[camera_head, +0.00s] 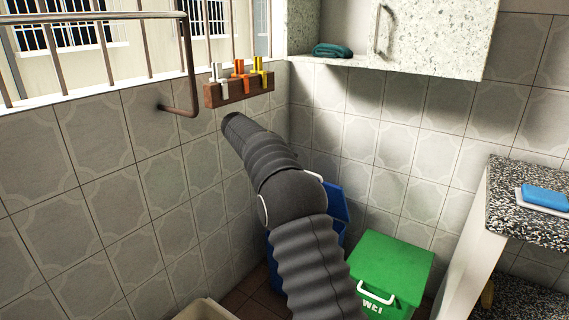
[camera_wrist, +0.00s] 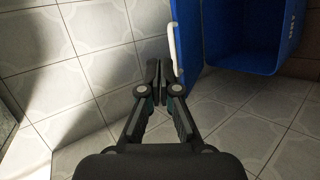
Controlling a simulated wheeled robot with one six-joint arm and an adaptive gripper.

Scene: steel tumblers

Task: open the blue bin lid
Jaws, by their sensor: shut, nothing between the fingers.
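The blue bin (camera_head: 277,285) stands in the corner, mostly hidden behind my arm in the head view. Its blue lid (camera_head: 336,203) shows as a tilted panel to the right of my arm. In the wrist view the lid (camera_wrist: 187,38) stands at an angle to the bin body (camera_wrist: 287,45), whose dark inside seems to show. A white handle (camera_wrist: 174,52) runs along the lid's left edge. My gripper (camera_wrist: 158,72) is shut and empty, with its fingertips just left of the handle. I cannot tell whether they touch it. The head view hides my fingers.
A green bin (camera_head: 397,262) with a closed lid stands to the right of the blue bin. A speckled counter (camera_head: 530,208) with a blue item is at far right. Tiled walls close in on the left and back. A hook rack (camera_head: 238,91) and wall cabinet (camera_head: 430,35) are above.

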